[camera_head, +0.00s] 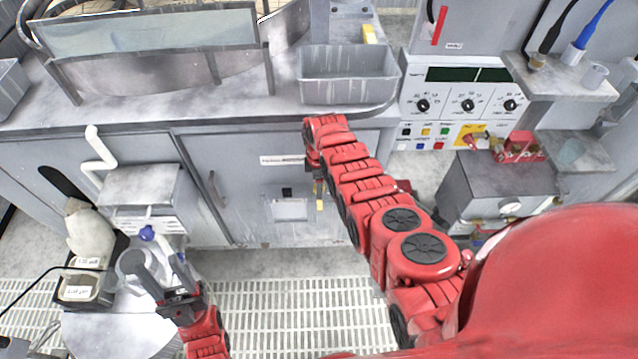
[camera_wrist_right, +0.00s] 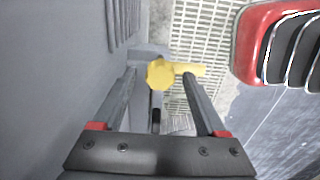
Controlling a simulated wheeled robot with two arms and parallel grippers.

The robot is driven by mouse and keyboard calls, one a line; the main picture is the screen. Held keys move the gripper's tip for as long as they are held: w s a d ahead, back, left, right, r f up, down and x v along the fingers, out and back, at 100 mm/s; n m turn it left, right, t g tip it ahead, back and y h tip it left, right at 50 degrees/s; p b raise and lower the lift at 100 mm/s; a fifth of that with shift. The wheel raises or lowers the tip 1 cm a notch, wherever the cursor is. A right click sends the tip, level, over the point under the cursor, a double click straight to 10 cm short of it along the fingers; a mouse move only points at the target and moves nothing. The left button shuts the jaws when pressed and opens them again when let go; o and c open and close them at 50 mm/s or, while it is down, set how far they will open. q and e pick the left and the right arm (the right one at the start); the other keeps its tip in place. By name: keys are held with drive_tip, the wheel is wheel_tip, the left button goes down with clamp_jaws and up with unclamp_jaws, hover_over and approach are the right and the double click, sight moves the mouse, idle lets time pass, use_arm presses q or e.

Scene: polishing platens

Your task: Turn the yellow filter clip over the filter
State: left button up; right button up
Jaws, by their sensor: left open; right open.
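The yellow filter clip (camera_wrist_right: 160,73) shows in the right wrist view as a round yellow knob with a short lever pointing right. In the head view a small yellow part (camera_head: 320,190) shows at the cabinet front, below my right wrist, which mostly hides that gripper. I cannot clearly make out the filter; a grey fitting (camera_wrist_right: 147,54) sits beside the clip. My left gripper (camera_head: 155,260) is open at lower left, over a clear round container (camera_head: 133,266).
A grey cabinet (camera_head: 245,185) carries a worktop with a grey bin (camera_head: 347,88). A control panel (camera_head: 465,98) stands at right. At lower left are a white jug (camera_head: 88,232) and a labelled tray (camera_head: 82,288). The grated floor (camera_head: 290,310) is open in front.

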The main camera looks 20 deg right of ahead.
clamp_jaws()
drive_tip(key=shift+m, duration=0.3)
drive_tip(key=m+b, duration=0.1)
drive_tip(key=m, duration=0.3)
drive_tip(key=shift+f, duration=0.1)
drive_tip(key=m+b, duration=0.1)
drive_tip(key=m, duration=0.3)
drive_tip(key=m+b, duration=0.1)
drive_tip(key=m, duration=0.3)
drive_tip(key=shift+d+m, duration=0.1)
drive_tip(key=shift+m, duration=0.2)
drive_tip(key=m+b, duration=0.1)
drive_tip(key=m, duration=0.3)
drive_tip(key=shift+m+b, duration=0.3)
idle(0.3)
